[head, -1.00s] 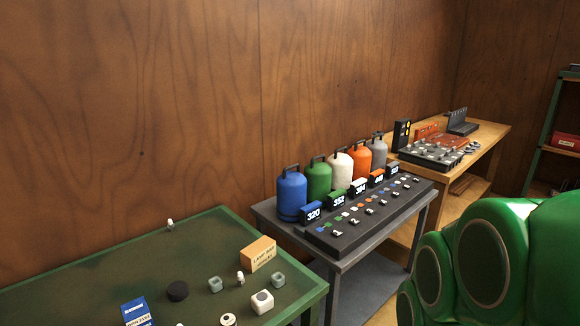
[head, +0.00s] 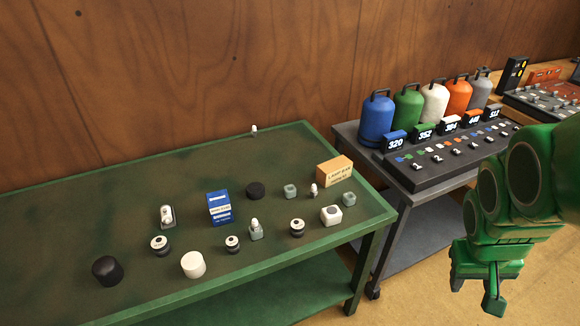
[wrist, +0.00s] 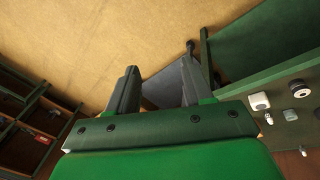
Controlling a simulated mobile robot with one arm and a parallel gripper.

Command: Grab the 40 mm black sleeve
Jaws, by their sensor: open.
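I cannot tell from size which is the 40 mm sleeve. My gripper (head: 476,292) hangs right of the table's front right corner, apart from both pieces. It is open and empty, pointing down in the head view. Neither black piece is clear in the wrist view.
Near the black pieces stand a white cylinder (head: 193,264), a blue box (head: 220,208), a lamp box (head: 334,171) and several small fittings (head: 160,245). A grey bench (head: 388,178) with coloured gas bottles (head: 377,118) stands to the right. Floor lies between.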

